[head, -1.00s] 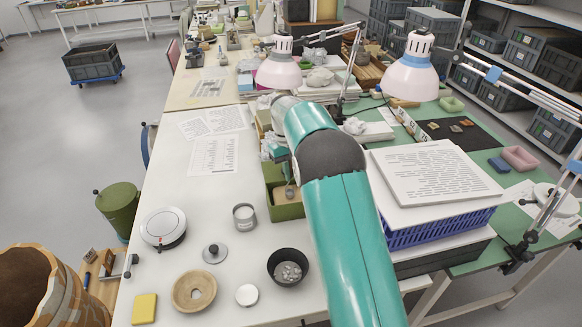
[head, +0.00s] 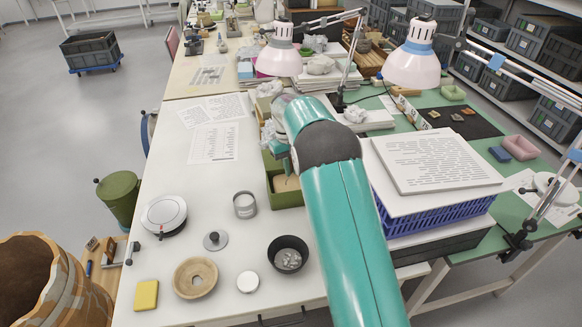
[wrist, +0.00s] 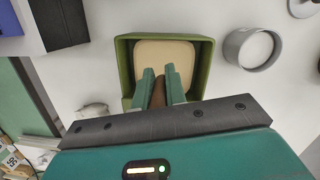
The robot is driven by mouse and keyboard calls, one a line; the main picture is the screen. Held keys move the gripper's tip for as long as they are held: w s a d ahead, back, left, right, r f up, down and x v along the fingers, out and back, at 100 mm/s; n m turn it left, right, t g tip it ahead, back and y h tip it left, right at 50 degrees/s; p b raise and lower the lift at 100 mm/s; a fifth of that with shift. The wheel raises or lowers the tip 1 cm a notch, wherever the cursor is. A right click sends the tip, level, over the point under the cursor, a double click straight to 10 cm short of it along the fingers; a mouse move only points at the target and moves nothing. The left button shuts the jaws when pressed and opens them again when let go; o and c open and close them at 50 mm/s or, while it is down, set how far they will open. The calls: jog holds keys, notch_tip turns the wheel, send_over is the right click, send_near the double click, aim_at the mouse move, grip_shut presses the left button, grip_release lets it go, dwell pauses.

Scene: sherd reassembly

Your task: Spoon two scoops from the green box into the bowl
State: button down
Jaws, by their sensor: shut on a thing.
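The green box (head: 289,200) stands open on the white table, with tan fill (head: 286,183) inside. The box also shows in the wrist view (wrist: 207,62), where its fill (wrist: 165,50) looks fairly level. My gripper (wrist: 159,70) is above the near part of the box, its teal fingers shut on a brown handle (wrist: 158,93), seemingly the spoon's. The spoon's scoop end is hidden in both views. The dark bowl (head: 272,251) stands on the table in front of the box, apart from it, with pale grey bits (head: 290,260) inside.
A metal ring or cup (head: 245,205), a knobbed lid (head: 215,241), a wooden ring (head: 195,278), a white disc (head: 248,282) and a yellow block (head: 146,295) lie around the bowl. A blue crate with a printed board (head: 430,160) stands right of my arm.

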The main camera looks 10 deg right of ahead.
dwell(0.6)
jog(key=shift+s+r, duration=0.2)
jog(key=shift+r, duration=4.5)
